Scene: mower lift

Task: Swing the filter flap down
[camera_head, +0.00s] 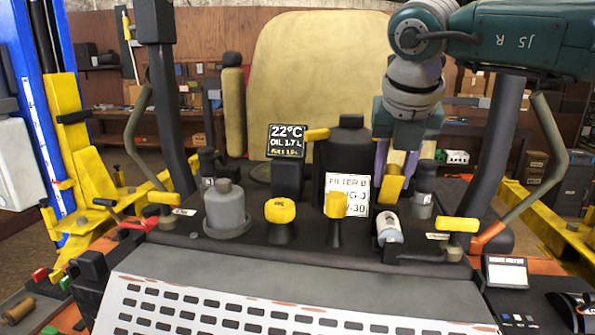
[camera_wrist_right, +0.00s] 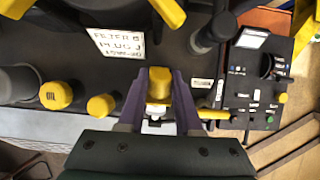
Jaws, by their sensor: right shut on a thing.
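My right gripper (camera_head: 395,174) reaches down from the upper right with its two purple fingers around a yellow tab (camera_head: 391,189), which appears to be the filter flap. In the right wrist view the gripper (camera_wrist_right: 160,78) has a finger on each side of the yellow flap (camera_wrist_right: 158,86), shut on it. A pale cylinder (camera_head: 389,228), perhaps the filter, lies just below it; in the wrist view only a white bit shows beneath the flap. The flap's hinge cannot be made out. My left gripper is not in view.
A white label card (camera_head: 347,194) stands left of the gripper. Yellow-capped knobs (camera_head: 280,211) and a grey canister (camera_head: 227,208) stand further left. A yellow-ended lever (camera_head: 457,224) is to the right. The perforated plate (camera_head: 270,310) in front is clear.

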